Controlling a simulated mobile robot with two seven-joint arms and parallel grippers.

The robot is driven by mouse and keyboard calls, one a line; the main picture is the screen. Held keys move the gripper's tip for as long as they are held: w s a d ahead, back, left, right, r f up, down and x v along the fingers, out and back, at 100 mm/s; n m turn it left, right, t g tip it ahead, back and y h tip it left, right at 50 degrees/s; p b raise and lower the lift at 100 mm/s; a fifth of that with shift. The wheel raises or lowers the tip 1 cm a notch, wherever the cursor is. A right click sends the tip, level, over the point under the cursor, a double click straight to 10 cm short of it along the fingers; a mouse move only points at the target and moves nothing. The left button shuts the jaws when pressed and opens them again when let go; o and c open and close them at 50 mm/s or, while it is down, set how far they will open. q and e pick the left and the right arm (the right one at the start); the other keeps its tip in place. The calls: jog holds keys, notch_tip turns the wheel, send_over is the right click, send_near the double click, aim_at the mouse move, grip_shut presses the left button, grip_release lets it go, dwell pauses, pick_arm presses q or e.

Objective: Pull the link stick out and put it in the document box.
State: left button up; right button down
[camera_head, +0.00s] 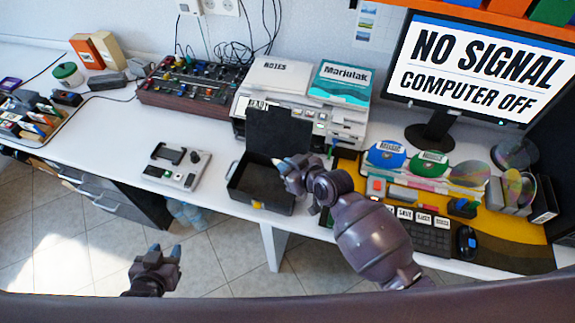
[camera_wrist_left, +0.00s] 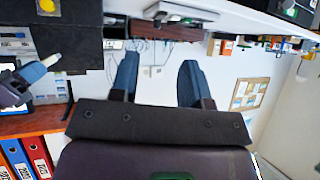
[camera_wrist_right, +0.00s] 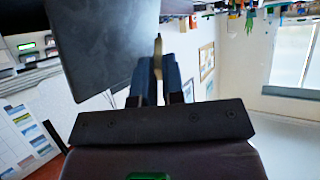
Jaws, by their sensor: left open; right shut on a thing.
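A black open box (camera_head: 233,183) with its lid (camera_head: 280,134) raised stands at the table's front edge; I take it for the document box. My right gripper (camera_head: 285,163) is over the box's right part, in front of the lid. In the right wrist view it is shut on a small thin tan thing (camera_wrist_right: 158,52), with the dark lid (camera_wrist_right: 105,40) close to the left. I cannot tell for sure that this is the link stick; the fingers hide most of it. My left gripper (camera_head: 165,252) is open and empty in front of the table; its spread fingers show in the left wrist view (camera_wrist_left: 157,78).
A grey device (camera_head: 178,166) lies left of the box. A printer (camera_head: 300,105) stands behind it. The keyboard (camera_head: 425,232), mouse (camera_head: 466,242) and disc stands are to the right, under the monitor (camera_head: 475,65).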

pick_arm(q)
jog(key=w+f+b, duration=0.1)
jog(key=f+b, duration=0.1)
jog(key=b, duration=0.1)
jog(key=shift+w+d+f+b, duration=0.1)
jog(key=shift+w+b, duration=0.05)
jog(key=shift+b, duration=0.2)
pick_arm(e)
notch_tip(320, 180, down, 6)
jog(key=shift+r, duration=0.15)
jog(key=c, duration=1.1)
grip_release()
jog(key=shift+c, duration=0.2)
